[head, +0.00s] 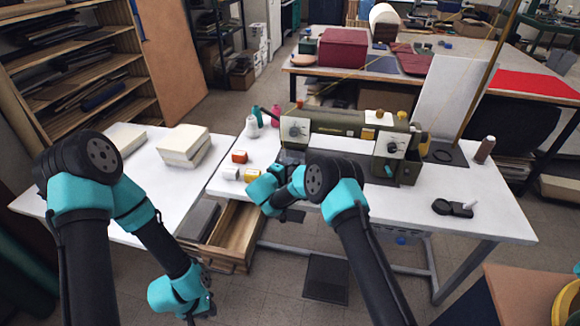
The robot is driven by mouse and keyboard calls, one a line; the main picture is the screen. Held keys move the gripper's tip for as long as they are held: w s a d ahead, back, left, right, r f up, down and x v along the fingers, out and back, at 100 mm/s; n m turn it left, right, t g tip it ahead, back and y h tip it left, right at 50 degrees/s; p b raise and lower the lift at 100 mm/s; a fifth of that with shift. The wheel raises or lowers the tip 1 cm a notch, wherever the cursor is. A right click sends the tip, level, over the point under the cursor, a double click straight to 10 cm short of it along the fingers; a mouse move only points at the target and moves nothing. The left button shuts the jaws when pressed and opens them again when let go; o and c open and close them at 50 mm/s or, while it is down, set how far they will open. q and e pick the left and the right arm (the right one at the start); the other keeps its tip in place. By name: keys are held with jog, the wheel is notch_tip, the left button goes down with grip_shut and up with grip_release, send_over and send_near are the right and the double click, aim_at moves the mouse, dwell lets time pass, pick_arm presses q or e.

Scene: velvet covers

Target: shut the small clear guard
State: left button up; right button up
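The olive-green sewing machine (340,125) stands on the white table. At the left end of its head, below the dial, a small pale see-through patch (291,156) may be the clear guard. It is too small to tell how far open it stands. My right arm covers part of the machine's front. My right gripper (282,182) is at the table's front edge, just in front of the machine's left end. Its fingers are mostly hidden by my own wrist.
An open wooden drawer (236,232) juts out below the table. A paper stack (184,146) lies on the left table. A black object (452,208) lies on the clear right side.

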jog(key=v, duration=1.6)
jog(key=shift+s, duration=0.15)
jog(key=shift+a, duration=0.1)
notch_tip(320, 180, up, 3)
jog(key=shift+f+n+g+y, duration=0.1)
jog(key=shift+n+g+y, duration=0.3)
jog(key=shift+g+y, duration=0.25)
jog(key=shift+w, duration=0.3)
jog(key=x, duration=1.7)
jog(key=shift+d, duration=0.25)
jog(key=shift+c, duration=0.3)
grip_shut()
